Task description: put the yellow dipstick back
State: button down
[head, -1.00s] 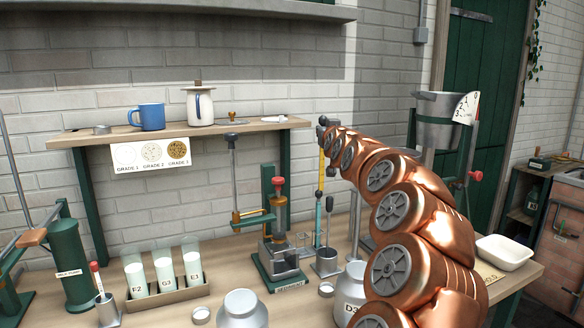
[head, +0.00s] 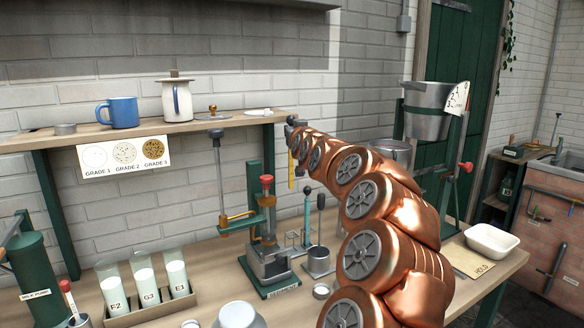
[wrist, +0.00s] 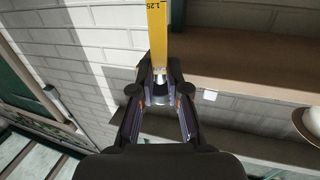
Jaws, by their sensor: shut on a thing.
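My gripper (wrist: 158,85) is shut on the yellow dipstick (wrist: 157,30), which fills the top middle of the wrist view. Its printed marks read 1.25 there. In the head view my gripper (head: 293,125) is by the right end of the wall shelf, and a short yellow length of the dipstick (head: 291,172) hangs below it. The rest is hidden or too small to tell. The dipstick is above the bench, left of a tall metal bucket (head: 428,110) with a numbered dial.
The wall shelf (head: 150,135) holds a blue mug (head: 118,112) and a white jug (head: 177,100). A white tray (head: 491,241) sits at right.

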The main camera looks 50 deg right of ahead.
aim_at(292, 179)
notch_tip(292, 179, down, 16)
jog(key=shift+r, duration=0.2)
notch_tip(292, 179, down, 8)
jog(key=b, duration=0.6)
jog(key=shift+b, duration=0.3)
dwell(0.8)
jog(key=c, duration=1.1)
grip_release()
jog(key=shift+s, duration=0.15)
jog(key=shift+v, duration=5.9)
jog(key=shift+r, duration=0.1)
